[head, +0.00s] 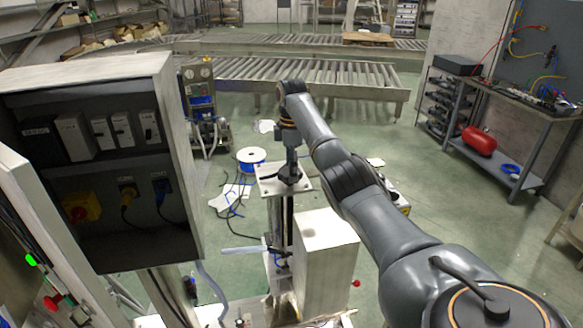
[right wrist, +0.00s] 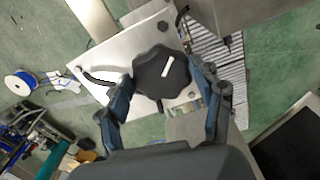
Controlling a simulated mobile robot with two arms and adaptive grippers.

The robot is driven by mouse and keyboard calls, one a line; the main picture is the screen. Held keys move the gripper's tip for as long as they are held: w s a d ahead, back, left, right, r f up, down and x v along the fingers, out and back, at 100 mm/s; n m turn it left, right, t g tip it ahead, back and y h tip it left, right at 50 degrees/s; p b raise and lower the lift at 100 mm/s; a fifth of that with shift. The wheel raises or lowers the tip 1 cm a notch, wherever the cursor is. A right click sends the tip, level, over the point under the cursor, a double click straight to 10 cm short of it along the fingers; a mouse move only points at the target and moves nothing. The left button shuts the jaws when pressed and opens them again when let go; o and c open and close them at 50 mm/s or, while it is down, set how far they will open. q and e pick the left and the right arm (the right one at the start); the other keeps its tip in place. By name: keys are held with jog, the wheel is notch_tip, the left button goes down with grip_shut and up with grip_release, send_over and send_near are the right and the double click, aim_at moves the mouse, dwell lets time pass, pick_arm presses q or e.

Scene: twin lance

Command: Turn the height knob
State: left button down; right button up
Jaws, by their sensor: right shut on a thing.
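The height knob (right wrist: 161,76) is black and lobed with a white line on its top. It sits on a light metal plate (right wrist: 112,55) in the right wrist view. In the head view the same plate (head: 268,183) tops a narrow post left of a pale box. My right gripper (head: 289,172) points down onto the knob from above. In the right wrist view its two fingers close on opposite sides of the knob. In the head view the gripper mostly hides the knob. My left gripper is not in view.
An open grey electrical cabinet (head: 185,160) stands at the left. The pale box (head: 327,232) stands right beside the post. A blue-and-white cable spool (head: 251,156) and loose cables lie on the floor behind. A roller conveyor (head: 310,75) is at the back, a workbench (head: 515,97) at the right.

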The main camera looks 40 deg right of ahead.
jog(key=n, duration=0.6)
jog(key=shift+w+d+r+n, duration=0.1)
jog(key=shift+w+r+n, duration=0.1)
jog(key=shift+n, duration=0.1)
jog(key=n, duration=0.5)
jog(key=shift+w, duration=0.1)
dwell(0.3)
jog(key=o, duration=1.1)
jog(key=shift+f, duration=0.1)
jog(key=shift+o, duration=0.2)
notch_tip(320, 180, up, 12)
